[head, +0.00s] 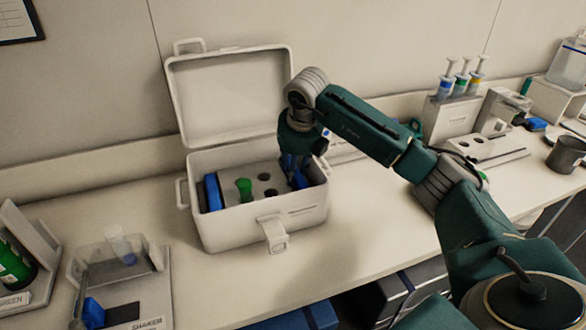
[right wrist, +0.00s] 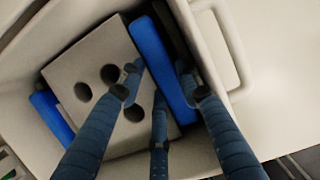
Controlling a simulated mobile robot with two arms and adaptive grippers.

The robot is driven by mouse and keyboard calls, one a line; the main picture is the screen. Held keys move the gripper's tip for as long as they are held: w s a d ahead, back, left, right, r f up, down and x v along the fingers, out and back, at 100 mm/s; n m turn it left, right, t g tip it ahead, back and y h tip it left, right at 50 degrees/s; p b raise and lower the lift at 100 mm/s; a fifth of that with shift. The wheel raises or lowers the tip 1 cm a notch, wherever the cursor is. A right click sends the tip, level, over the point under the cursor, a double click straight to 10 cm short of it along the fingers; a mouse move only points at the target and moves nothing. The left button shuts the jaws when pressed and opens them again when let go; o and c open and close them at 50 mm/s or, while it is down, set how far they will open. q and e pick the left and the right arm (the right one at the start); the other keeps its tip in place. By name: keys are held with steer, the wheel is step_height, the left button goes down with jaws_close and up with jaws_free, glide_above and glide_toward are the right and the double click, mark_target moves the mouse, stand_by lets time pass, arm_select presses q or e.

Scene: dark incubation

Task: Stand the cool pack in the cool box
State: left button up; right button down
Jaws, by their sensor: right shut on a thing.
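The white cool box (head: 262,227) stands on the bench with its lid (head: 230,98) open. My right gripper (head: 293,165) reaches down into its right end. In the right wrist view my right gripper (right wrist: 160,85) is shut on a blue cool pack (right wrist: 158,55), fingers on both sides of it. The pack stands on edge between the grey holed insert (right wrist: 88,70) and the box's end wall; whether it touches the floor is hidden. A second blue pack (head: 212,192) stands at the left end. My left gripper is not in view.
A green-topped tube (head: 244,187) stands in the insert. The shaker (head: 140,300) with a clear holder and a tube is at the front left. Several syringes (head: 461,78) stand in a rack at the right, near a grey mug (head: 566,154).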

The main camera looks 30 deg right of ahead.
steer(key=c, duration=1.1)
jaws_free()
steer(key=shift+a, duration=0.1)
steer(key=shift+d+r+p, duration=0.2)
steer(key=shift+r+p, duration=0.35)
steer(key=shift+r, duration=0.1)
steer(key=shift+r+p, duration=0.65)
steer(key=shift+r, duration=0.45)
step_height(320, 180, up, 6)
steer(key=p, duration=0.4)
steer(key=shift+a, duration=0.1)
steer(key=shift+f, duration=0.15)
